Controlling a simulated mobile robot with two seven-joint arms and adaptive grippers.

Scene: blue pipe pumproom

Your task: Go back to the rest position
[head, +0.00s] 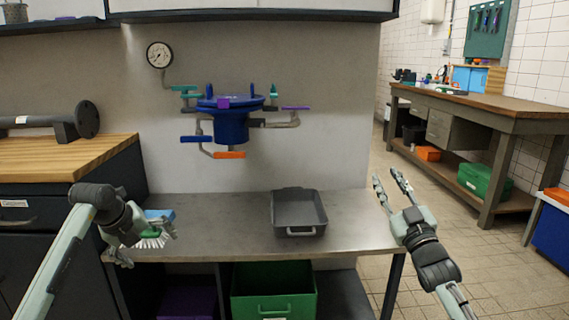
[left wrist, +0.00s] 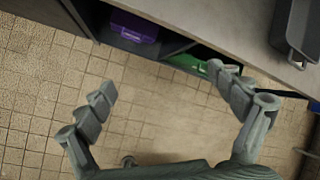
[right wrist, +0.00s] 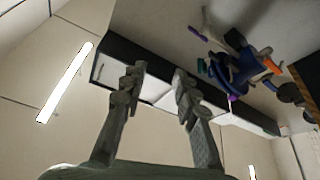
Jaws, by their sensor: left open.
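My left gripper (head: 146,240) is at the front left of the metal table in the head view. In the left wrist view its fingers (left wrist: 165,92) are spread apart with only floor between them. My right gripper (head: 385,182) points up beside the table's right end in the head view. In the right wrist view its fingers (right wrist: 153,95) are apart and nothing is between them. A blue and green brush with white bristles (head: 155,232) is on the table beside the left gripper, which partly covers it in the head view.
A grey tray (head: 310,231) sits on the metal table (head: 240,240). A blue valve assembly (head: 232,125) is on the wall behind. A green crate (head: 262,308) and a purple box (left wrist: 133,27) are under the table. A wooden workbench (head: 480,105) stands at right, with open floor before it.

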